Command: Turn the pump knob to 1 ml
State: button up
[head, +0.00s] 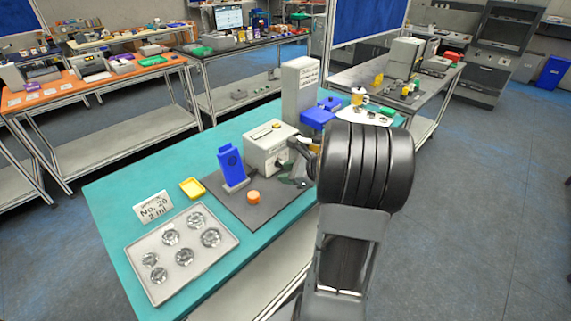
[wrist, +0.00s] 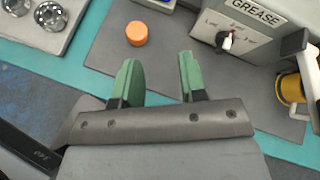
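The grease pump is a pale box (head: 268,150) on the dark mat in the head view. Its front, lettered "GREASE" (wrist: 257,13), shows at the top right of the wrist view. The pump knob (wrist: 226,42) is dark with a white pointer, below small red and dark dial marks that are too small to read. My gripper (wrist: 158,68) has two green fingers, apart with nothing between them. It is to the lower left of the knob in the wrist view and does not touch it. In the head view my dark arm partly hides the gripper and the pump front.
An orange cap (head: 253,197) and a blue stand (head: 231,165) are on the mat (head: 225,205). A tray (head: 150,290) of metal rings, a yellow dish (head: 192,188) and a card (head: 153,206) apparently reading "2 ml" lie left.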

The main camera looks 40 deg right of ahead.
jog(key=d+f+m+t+h, duration=0.3)
jog(key=d+m, duration=0.4)
jog(key=d, duration=0.2)
jog(key=p+x, duration=0.2)
jog(key=x, duration=0.9)
jog(key=shift+x, duration=0.85)
grip_shut()
